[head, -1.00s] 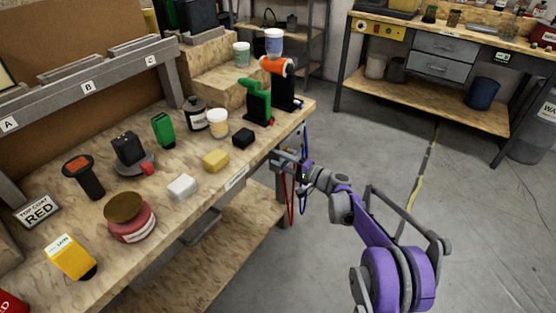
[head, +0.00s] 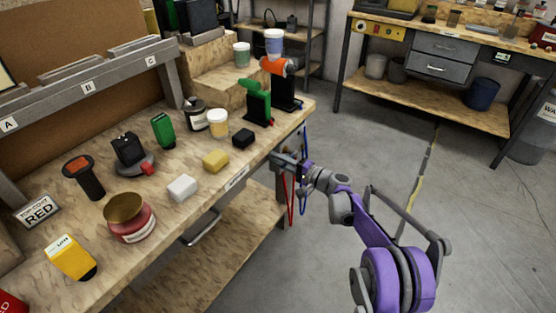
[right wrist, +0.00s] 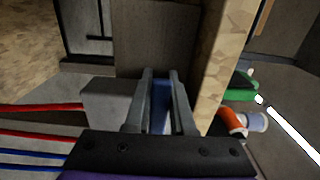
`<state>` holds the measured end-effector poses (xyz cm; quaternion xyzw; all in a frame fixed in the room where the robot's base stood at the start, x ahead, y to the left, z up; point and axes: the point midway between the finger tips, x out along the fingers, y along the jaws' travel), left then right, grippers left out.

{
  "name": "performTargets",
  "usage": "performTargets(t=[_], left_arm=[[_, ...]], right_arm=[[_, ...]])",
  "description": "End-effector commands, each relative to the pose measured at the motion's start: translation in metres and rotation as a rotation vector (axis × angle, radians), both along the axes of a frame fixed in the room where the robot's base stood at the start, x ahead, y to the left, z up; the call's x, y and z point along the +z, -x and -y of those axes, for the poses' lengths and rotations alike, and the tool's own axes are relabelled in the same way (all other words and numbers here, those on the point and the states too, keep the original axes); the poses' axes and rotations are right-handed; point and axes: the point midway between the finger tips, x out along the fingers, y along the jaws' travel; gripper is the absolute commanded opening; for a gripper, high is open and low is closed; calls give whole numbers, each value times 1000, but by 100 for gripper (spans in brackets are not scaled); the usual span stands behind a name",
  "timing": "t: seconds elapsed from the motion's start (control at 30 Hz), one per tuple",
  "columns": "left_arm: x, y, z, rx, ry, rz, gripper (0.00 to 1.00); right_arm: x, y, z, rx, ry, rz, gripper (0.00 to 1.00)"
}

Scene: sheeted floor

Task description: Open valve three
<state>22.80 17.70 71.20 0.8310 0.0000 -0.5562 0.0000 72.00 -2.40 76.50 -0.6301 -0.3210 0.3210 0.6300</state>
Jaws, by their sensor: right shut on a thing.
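My right gripper (head: 285,160) is at the front corner of the workbench, beside the bench leg, where red hoses (head: 291,205) and blue hoses (head: 304,205) hang. In the right wrist view its two grey fingers (right wrist: 160,85) are closed on a narrow blue part (right wrist: 161,100), which looks like a valve handle. The fingers hide most of it. No number or label shows on it, so I cannot tell which valve it is or how far it is turned. My left gripper is not in view.
The workbench (head: 105,180) carries several jars, a yellow block (head: 215,161), a white block (head: 182,188) and a green tool (head: 257,103). A second bench (head: 410,88) stands at the back right. The floor right of my arm is clear.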

Motion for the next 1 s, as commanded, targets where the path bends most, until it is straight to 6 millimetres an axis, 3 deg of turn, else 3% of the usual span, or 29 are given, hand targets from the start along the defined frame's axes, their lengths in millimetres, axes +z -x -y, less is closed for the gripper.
performTargets(t=[0.83,1.0], left_arm=[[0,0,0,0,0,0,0],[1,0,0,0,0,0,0]], right_arm=[[0,0,0,0,1,2,0],[-6,0,0,0,60,83,0]])
